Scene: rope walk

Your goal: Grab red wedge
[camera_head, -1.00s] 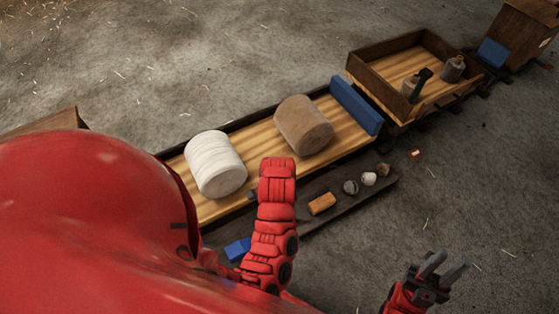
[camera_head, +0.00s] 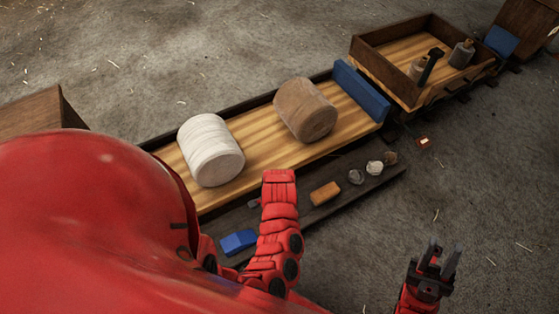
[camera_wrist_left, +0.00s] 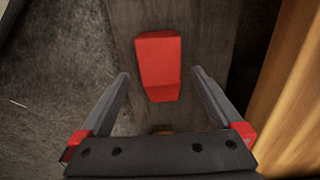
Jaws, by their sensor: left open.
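The red wedge (camera_wrist_left: 158,65) lies on a dark grey plank (camera_wrist_left: 118,25) in the left wrist view. My left gripper (camera_wrist_left: 161,76) is open, with its two fingers apart on either side of the wedge's near end. I cannot tell the height gap between fingertips and wedge. In the head view, my red left arm hides both the left gripper and the wedge. My right gripper (camera_head: 440,262) is at the lower right of the head view, fingers apart and empty, over the bare floor.
A wooden bed holds a white roll (camera_head: 210,150) and a brown roll (camera_head: 305,110), with a blue block (camera_head: 361,90) at its end. The plank also carries a blue piece (camera_head: 239,241), an orange block (camera_head: 325,193) and small lumps (camera_head: 375,167). A tray (camera_head: 400,87) holds bottles.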

